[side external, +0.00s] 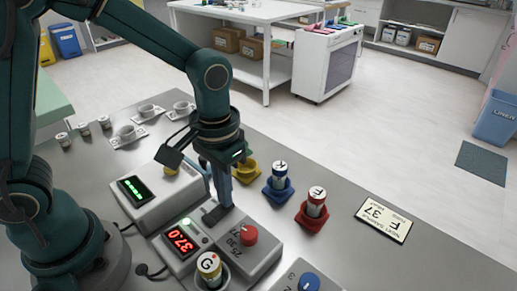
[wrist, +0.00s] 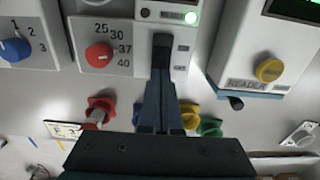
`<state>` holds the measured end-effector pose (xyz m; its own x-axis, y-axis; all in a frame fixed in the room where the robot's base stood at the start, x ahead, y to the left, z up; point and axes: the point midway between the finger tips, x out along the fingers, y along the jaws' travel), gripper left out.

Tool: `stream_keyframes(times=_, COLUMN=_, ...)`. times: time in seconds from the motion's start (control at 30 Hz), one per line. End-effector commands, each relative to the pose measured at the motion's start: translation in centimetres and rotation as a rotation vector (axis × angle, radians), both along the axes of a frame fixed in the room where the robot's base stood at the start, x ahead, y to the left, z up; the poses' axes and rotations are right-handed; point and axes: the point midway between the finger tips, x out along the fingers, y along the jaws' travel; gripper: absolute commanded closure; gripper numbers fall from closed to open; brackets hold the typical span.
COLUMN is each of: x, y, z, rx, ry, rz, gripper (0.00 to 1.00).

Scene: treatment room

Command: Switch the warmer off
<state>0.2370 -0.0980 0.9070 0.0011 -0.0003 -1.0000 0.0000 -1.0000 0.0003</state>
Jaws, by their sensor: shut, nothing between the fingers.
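The warmer (side external: 262,258) is a grey box with a red display (side external: 181,241) reading 37.0 and a red knob (side external: 249,234) beside the numbers 25, 30, 37 and 40. In the wrist view its red knob (wrist: 99,55) points toward 37.
A vial marked G (side external: 209,264) stands in the warmer's front. The reader (side external: 143,199), with a green display, is close on the left. Blue (side external: 279,188) and red (side external: 314,218) holders with vials stand behind, near a card (side external: 384,219) reading F 37. A blue-knobbed box (wrist: 26,40) adjoins the warmer.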

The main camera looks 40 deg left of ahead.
Motion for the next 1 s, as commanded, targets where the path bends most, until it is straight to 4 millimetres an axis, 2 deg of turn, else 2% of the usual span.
stream_keyframes(times=0.43, x=0.0, y=0.0, z=-0.2, rx=0.0, ry=0.0, rz=0.0, gripper=1.0)
stream_keyframes(times=1.0, x=0.0, y=0.0, z=4.1, rx=-0.001, ry=-0.002, rz=0.0, gripper=1.0)
